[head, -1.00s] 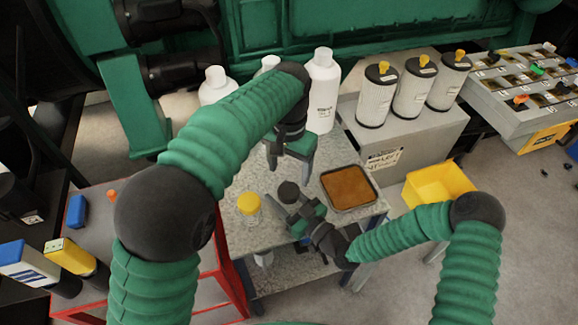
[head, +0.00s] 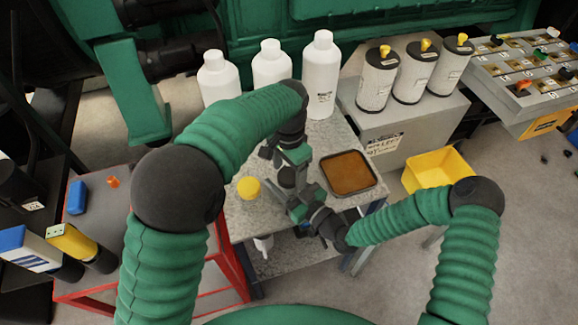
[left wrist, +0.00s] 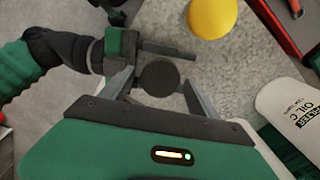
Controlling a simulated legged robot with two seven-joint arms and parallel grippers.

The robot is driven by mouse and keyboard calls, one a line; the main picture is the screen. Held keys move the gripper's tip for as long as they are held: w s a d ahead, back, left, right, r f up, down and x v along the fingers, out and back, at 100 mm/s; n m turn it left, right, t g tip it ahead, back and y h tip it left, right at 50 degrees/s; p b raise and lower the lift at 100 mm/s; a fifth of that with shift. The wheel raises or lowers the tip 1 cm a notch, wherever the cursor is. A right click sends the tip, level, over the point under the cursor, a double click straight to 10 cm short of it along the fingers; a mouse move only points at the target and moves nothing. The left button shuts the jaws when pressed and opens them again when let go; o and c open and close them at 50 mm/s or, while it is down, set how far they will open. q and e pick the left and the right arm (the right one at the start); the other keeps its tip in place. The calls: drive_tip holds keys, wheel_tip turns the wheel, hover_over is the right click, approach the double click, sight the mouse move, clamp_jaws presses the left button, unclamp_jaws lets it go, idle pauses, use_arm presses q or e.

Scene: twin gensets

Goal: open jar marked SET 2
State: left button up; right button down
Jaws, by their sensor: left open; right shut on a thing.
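A jar with a dark round lid (head: 287,177) stands upright on the speckled table; its lid also shows in the left wrist view (left wrist: 158,77). I cannot read any label on it. My right gripper (head: 296,198) is shut on this jar from the front right, below the lid. My left gripper (head: 288,168) is above the jar, pointing down and open. In the left wrist view its two fingers (left wrist: 158,88) stand on either side of the dark lid, with gaps. A second jar with a yellow lid (head: 248,188) stands to the left, also shown in the left wrist view (left wrist: 212,17).
A tray with brown content (head: 376,184) lies right of the jars. White bottles (head: 320,75) stand behind. Filters (head: 377,82) stand on a grey box, with a yellow bin (head: 438,172) in front. A red-framed bench (head: 235,262) is at left.

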sight(289, 175)
use_arm(q)
drive_tip(key=c, duration=1.5)
drive_tip(key=n, duration=0.3)
drive_tip(key=shift+n, duration=0.3)
drive_tip(key=shift+r, duration=0.1)
drive_tip(key=shift+r, duration=1.1)
drive_tip(key=shift+s+r, duration=0.1)
drive_tip(key=shift+r, duration=1.9)
use_arm(e)
drive_tip(key=c, duration=0.6)
unclamp_jaws()
drive_tip(key=shift+o, duration=0.2)
